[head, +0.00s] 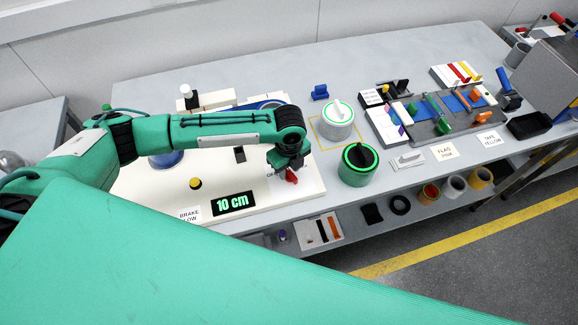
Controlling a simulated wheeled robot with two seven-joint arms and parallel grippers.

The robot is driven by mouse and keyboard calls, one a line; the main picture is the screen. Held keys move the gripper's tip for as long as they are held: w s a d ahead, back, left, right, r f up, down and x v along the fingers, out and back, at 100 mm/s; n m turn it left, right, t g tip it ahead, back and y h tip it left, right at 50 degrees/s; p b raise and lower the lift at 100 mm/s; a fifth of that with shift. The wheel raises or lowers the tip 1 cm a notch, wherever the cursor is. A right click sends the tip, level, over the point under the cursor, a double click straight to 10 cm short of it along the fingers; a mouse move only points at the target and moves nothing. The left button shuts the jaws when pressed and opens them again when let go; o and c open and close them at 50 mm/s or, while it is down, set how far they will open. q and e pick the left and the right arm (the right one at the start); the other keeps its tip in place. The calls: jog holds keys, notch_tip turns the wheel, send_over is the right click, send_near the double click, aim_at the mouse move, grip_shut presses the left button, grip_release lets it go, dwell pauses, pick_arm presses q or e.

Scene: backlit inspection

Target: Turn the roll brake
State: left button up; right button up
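A red knob (291,175) sits near the right front of a white machine base (258,189), with part of a printed label beside it. I take it for the roll brake. My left gripper (284,167) points down right over the knob and hides part of it. I cannot tell whether its fingers touch the knob or are closed on it. A black display (233,202) on the base reads "10 cm" in green. A card (188,215) at the front edge reads "BRAKE" and a partly legible second word. My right gripper is not in view.
A yellow button (195,183) is on the base. A green canister (357,166) and a white-lidded canister (336,121) stand just right of it. Further right are a grey tool tray (428,128) and cards. The table's back strip (270,70) is clear.

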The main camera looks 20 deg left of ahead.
pick_arm(q)
jog(key=shift+c, duration=0.9)
grip_shut()
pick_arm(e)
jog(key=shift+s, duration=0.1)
